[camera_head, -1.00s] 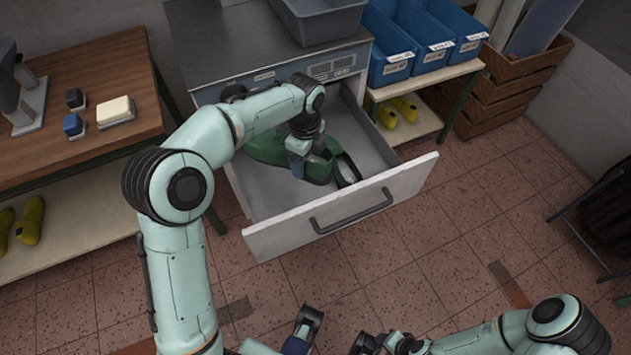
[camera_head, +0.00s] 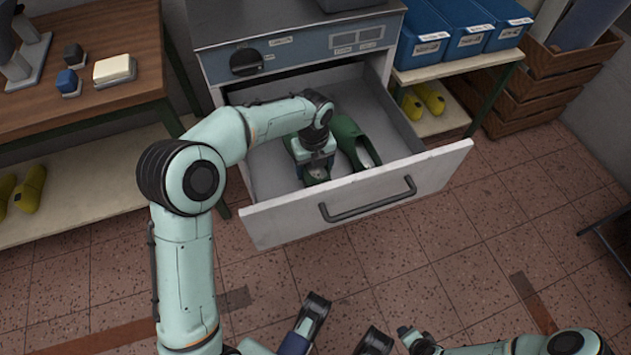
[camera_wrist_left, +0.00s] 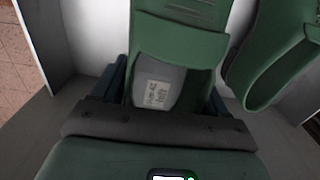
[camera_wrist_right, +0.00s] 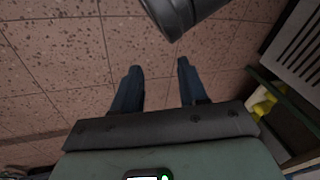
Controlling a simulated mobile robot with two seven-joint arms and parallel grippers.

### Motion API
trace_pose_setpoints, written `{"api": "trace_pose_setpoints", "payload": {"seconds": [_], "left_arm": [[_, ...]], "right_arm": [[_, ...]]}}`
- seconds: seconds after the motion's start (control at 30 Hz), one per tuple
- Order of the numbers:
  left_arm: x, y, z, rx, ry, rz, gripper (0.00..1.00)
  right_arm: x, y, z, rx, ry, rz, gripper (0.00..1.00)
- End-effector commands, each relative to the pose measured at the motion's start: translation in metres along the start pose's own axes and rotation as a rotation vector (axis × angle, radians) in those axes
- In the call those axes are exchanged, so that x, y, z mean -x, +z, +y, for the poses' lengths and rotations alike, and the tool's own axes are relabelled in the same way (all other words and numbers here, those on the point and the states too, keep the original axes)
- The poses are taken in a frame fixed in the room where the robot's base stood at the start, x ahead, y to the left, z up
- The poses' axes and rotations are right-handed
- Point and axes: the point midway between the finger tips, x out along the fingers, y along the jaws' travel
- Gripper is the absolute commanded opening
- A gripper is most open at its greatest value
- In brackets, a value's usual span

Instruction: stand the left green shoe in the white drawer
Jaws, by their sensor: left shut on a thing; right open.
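The left green shoe (camera_wrist_left: 182,42) is in my left gripper (camera_wrist_left: 168,88), whose blue fingers are shut on either side of its heel end. A grey insert with a white label reading "left" shows in its opening. In the head view my left gripper (camera_head: 315,170) is inside the open white drawer (camera_head: 365,200) and covers most of this shoe. The other green shoe (camera_head: 352,142) stands just right of it, roughly parallel. I cannot tell whether the held shoe touches the drawer floor. My right gripper (camera_wrist_right: 155,88) is open and empty above the tiled floor.
The drawer's front panel and handle (camera_head: 368,204) face me. The grey cabinet (camera_head: 300,60) rises behind. A wooden bench (camera_head: 110,105) stands left, and a shelf with blue bins (camera_head: 468,40) and yellow shoes (camera_head: 428,98) stands right. The drawer has bare floor left of the gripper.

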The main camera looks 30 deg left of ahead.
Motion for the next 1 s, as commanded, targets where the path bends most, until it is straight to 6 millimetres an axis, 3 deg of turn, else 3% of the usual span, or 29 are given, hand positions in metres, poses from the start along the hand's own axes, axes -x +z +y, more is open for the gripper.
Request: {"api": "trace_pose_setpoints", "payload": {"seconds": [0.23,0.53,1.0], "left_arm": [[-0.023,0.001,0.0,0.001,-0.001,-0.003,0.27],[-0.07,0.001,0.0,0.001,-0.001,-0.002,0.27],[-0.077,0.0,0.0,0.001,-0.001,-0.002,0.27]], "right_arm": [[-0.009,0.006,0.008,-0.008,0.013,-0.018,0.43],[-0.025,0.033,0.029,-0.029,0.05,-0.101,0.43],[-0.026,0.036,0.031,-0.032,0.055,-0.112,0.43]]}}
